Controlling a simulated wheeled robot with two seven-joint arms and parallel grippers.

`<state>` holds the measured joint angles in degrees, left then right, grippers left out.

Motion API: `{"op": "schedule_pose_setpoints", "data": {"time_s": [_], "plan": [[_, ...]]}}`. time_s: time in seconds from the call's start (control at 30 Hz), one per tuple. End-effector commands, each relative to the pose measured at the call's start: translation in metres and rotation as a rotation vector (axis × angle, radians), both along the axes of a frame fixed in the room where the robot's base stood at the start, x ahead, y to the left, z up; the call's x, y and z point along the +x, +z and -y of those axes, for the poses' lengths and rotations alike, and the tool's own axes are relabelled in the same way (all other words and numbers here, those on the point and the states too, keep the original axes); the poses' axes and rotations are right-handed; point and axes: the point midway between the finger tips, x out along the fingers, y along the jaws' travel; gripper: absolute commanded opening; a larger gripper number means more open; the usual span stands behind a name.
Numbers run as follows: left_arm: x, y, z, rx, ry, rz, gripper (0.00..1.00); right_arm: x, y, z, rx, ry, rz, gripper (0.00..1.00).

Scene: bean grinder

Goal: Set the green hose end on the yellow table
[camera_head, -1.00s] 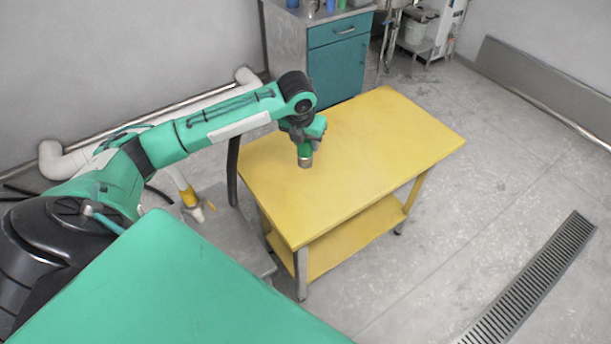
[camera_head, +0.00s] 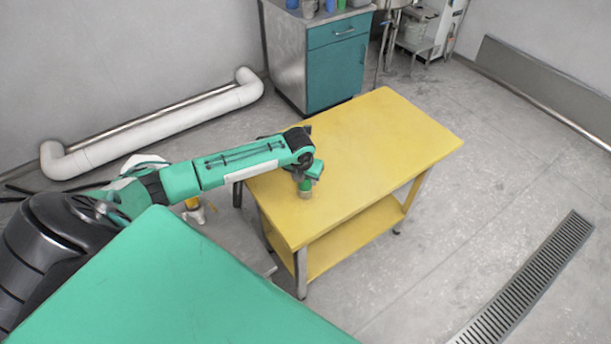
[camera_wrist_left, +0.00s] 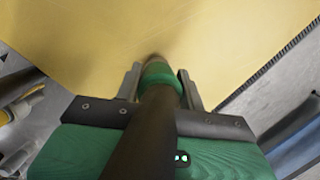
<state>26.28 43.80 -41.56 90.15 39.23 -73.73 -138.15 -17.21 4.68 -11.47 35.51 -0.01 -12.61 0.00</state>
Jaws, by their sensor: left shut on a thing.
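The yellow table (camera_head: 372,150) stands in the middle of the head view, its top bare apart from what my gripper holds. My left gripper (camera_head: 305,184) is over the near left part of the tabletop. It is shut on the green hose end (camera_head: 306,190), which points down with its metal tip at or just above the surface; I cannot tell if it touches. In the left wrist view the green hose end (camera_wrist_left: 160,72) sits between the two fingers, and the dark hose runs back from it. My right gripper is not in view.
A teal-fronted metal cabinet (camera_head: 335,65) stands behind the table. A white pipe (camera_head: 160,125) runs along the wall at left. A green surface (camera_head: 180,285) fills the lower left. A floor grate (camera_head: 525,280) lies at right. The table's right part is clear.

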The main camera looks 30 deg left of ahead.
Motion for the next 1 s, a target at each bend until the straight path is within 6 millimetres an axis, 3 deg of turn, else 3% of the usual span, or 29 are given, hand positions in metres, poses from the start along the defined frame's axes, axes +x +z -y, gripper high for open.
{"op": "schedule_pose_setpoints", "data": {"time_s": [0.23,0.27,0.33,0.37,0.73,1.0], "plan": [[0.001,-0.001,0.0,0.0,0.0,0.002,0.02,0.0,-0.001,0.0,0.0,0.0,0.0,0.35],[0.0,-0.002,0.0,0.0,0.0,0.001,0.45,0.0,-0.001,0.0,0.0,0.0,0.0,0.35],[0.0,-0.002,0.0,0.0,0.0,0.0,0.59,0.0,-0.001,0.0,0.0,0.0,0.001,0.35],[0.0,-0.002,0.0,0.0,0.0,0.0,0.61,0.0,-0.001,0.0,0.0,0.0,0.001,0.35],[0.0,0.005,0.0,0.001,0.0,0.002,0.61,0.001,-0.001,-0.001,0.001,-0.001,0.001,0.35],[-0.013,0.052,0.002,0.001,-0.002,0.005,0.61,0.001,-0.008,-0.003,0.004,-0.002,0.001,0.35]]}}
